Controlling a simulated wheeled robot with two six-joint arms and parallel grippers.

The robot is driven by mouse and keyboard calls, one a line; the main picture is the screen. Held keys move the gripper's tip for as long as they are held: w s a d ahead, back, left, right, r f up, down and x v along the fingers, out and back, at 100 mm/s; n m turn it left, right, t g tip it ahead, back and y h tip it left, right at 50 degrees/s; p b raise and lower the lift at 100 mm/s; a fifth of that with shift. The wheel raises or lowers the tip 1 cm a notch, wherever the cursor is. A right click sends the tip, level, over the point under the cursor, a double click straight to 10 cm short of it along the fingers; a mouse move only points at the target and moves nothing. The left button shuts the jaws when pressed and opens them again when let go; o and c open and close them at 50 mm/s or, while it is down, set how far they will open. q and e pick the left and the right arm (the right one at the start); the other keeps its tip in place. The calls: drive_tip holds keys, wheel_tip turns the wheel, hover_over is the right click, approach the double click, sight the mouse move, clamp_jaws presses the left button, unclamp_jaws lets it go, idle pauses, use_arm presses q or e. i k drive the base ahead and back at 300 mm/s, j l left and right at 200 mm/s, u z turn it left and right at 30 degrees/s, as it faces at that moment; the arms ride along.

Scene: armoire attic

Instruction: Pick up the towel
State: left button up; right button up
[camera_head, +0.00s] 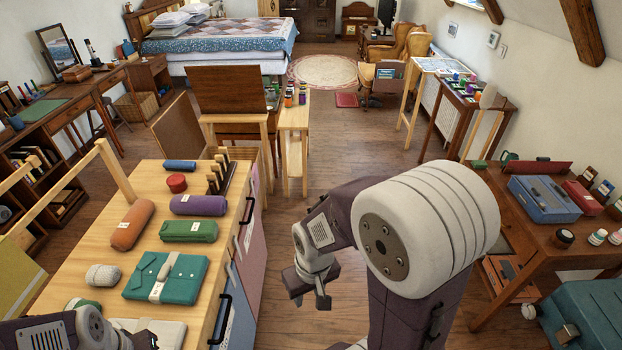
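Several cloth-like bundles lie on the light wooden worktop (112,229) at the left; I cannot tell for certain which one is the towel. They include an orange roll (132,224), a purple roll (198,205), a green roll (189,231) and a flat teal folded piece with a pale band (166,277). A pale folded piece (165,333) is partly hidden by my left arm. My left gripper (143,341) shows only in part at the lower left, and its fingers are unclear. My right gripper (311,299) hangs over the floor right of the worktop, apart from it, open and empty.
A red round tin (176,183), a blue roll (180,166) and a rack of upright tools (219,173) stand on the worktop's far part. A wooden desk (537,232) with a blue box (544,199) is at the right. The floor (352,158) between is clear.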

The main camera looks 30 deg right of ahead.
sight(255, 177)
drive_tip(key=z, duration=0.45)
drive_tip(key=i+l, duration=0.35)
drive_tip(key=i, duration=0.25)
drive_tip(key=i+l+u, duration=0.1)
drive_tip(key=i+l, duration=0.25)
drive_tip(key=i, duration=0.25)
drive_tip(key=i+l, duration=0.4)
drive_tip(key=i, duration=0.2)
drive_tip(key=i+l+u, duration=0.1)
drive_tip(key=i+l, duration=0.25)
drive_tip(key=i, duration=0.25)
drive_tip(key=i+l, duration=0.45)
drive_tip(key=i, duration=0.15)
